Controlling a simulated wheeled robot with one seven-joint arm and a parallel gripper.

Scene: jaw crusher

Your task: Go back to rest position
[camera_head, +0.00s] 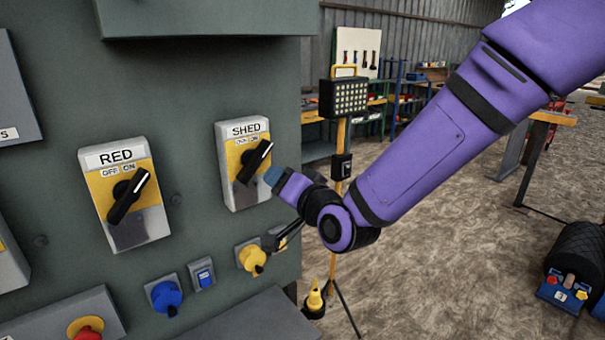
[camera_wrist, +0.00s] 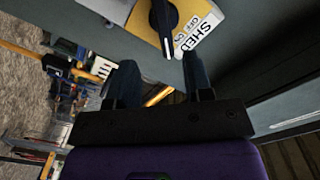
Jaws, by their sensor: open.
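The SHED switch (camera_head: 243,187) is a grey and yellow box on the green panel, with a black knob (camera_head: 254,162) tilted toward the ON side. My gripper (camera_wrist: 157,62) is open and empty in the wrist view, its two dark fingers apart and pointing toward the SHED switch. The knob also shows in the wrist view (camera_wrist: 164,22), beyond the fingertips and apart from them. In the head view my purple arm reaches in from the upper right, its end just right of the SHED switch. The fingers are hard to make out there.
The RED switch (camera_head: 128,200) is on the panel to the left. Blue (camera_head: 166,297) and yellow (camera_head: 252,258) knobs sit below. A work lamp on a yellow stand (camera_head: 343,97) is behind my wrist. Open dirt floor (camera_head: 450,255) lies to the right.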

